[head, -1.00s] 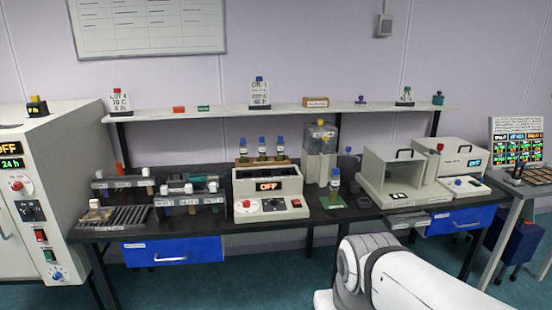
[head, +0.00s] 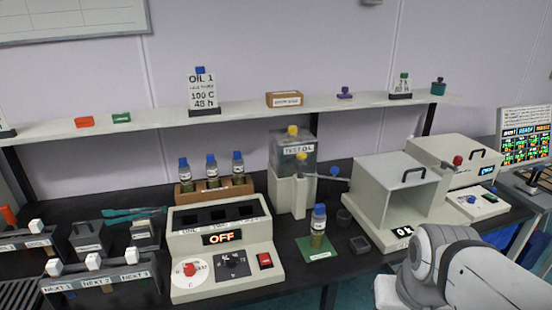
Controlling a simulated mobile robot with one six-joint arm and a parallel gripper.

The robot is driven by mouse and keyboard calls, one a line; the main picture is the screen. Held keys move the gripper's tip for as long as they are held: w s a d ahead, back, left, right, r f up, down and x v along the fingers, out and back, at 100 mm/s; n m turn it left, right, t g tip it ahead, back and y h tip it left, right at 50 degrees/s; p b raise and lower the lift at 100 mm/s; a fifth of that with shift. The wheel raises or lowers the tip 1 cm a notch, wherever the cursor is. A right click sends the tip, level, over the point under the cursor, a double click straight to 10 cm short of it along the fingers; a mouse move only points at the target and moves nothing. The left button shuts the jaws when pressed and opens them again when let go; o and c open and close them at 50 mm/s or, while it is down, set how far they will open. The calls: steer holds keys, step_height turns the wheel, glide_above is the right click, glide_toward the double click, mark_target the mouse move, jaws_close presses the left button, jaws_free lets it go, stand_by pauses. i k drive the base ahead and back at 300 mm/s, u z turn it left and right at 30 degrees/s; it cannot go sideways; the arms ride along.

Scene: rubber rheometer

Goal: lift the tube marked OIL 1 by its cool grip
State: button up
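Three blue-capped tubes stand upright in a wooden rack (head: 214,194) behind the heating block: a left tube (head: 185,175), a middle tube (head: 212,172) and a right tube (head: 238,168). A fourth blue-capped tube (head: 318,228) stands upright on a green mat (head: 318,252) right of the block. The tubes carry white labels too small to read, so I cannot tell which is OIL 1. A shelf card (head: 202,92) reads OIL 1, 100 C, 48 h. My gripper is out of view; only part of my arm shows at the lower right.
The heating block (head: 218,258) has dark openings on top and its display reads OFF. A clear TEST OIL dispenser (head: 293,165) stands behind the mat. An open-fronted grey box (head: 400,190) stands to the right. Small racks (head: 98,281) crowd the bench's left.

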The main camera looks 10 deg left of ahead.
mark_target(238, 170)
steer(key=u, duration=0.2)
steer(key=i, duration=1.05)
steer(key=u, duration=0.15)
